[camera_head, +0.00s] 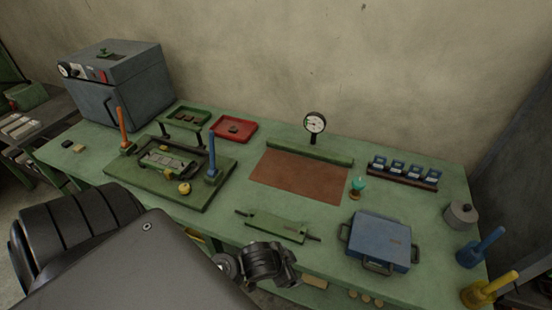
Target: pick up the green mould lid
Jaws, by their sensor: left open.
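A flat green plate with a dark handle at each end, which looks like the green mould lid (278,227), lies on the green bench near its front edge. My left arm comes in from the lower left. Its left gripper (272,264) is open, in front of the bench edge and just below the lid in the picture. It appears apart from the lid and holds nothing that I can see. Its fingertips are small and dark. My right gripper is not in view.
A blue case with handles (380,240) stands right of the lid. A brown mat (297,176) lies behind it, with a dial gauge (315,124) beyond. A green base with upright posts (205,190) is at left. A small teal-topped item (357,185) stands near the mat.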

